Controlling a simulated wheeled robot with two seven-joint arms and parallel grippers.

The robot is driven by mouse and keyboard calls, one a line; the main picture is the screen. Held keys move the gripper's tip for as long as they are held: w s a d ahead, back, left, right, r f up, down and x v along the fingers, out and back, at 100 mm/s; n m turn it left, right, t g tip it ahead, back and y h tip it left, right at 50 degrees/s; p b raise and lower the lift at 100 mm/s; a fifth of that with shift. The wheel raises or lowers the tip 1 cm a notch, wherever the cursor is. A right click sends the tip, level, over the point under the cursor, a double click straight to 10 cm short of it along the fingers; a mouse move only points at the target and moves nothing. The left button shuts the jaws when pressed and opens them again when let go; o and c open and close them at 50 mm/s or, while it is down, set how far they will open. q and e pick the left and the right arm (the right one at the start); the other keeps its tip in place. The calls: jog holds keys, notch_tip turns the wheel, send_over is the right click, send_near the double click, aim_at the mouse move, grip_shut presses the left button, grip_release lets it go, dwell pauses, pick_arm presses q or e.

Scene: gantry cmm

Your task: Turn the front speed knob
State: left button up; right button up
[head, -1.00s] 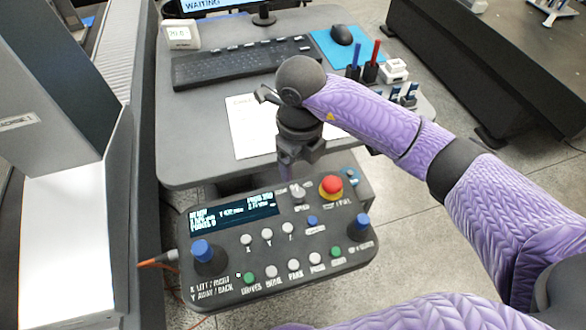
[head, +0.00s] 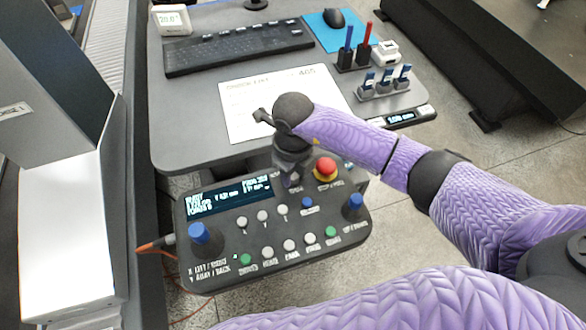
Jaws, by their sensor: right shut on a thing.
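The control pendant (head: 215,265) stands in front of the desk, with a lit display (head: 228,196), two blue-topped joysticks, several white, green and blue buttons and a red emergency stop (head: 326,170). My right gripper (head: 292,183) points down at the pendant's upper edge, between the display and the emergency stop. It is shut on the small grey speed knob there, which its fingers and wrist mostly hide. How far the knob is turned cannot be seen. My left gripper is not in view.
The emergency stop is close to the right of my gripper. The left joystick (head: 199,235) and right joystick (head: 354,203) stick up from the pendant. Behind is the desk with a paper sheet (head: 250,115), keyboard (head: 240,48) and pen holder (head: 354,58). A grey machine column stands left.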

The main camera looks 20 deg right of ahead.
grip_shut()
jog(key=n+b, duration=0.4)
jog(key=n, duration=0.1)
jog(key=shift+f+n, duration=0.15)
jog(key=shift+n, duration=0.15)
jog(key=n+b, duration=0.2)
jog(key=shift+n, duration=0.4)
jog(key=shift+n+b, duration=0.65)
jog(key=shift+n, duration=0.05)
jog(key=shift+r, duration=0.2)
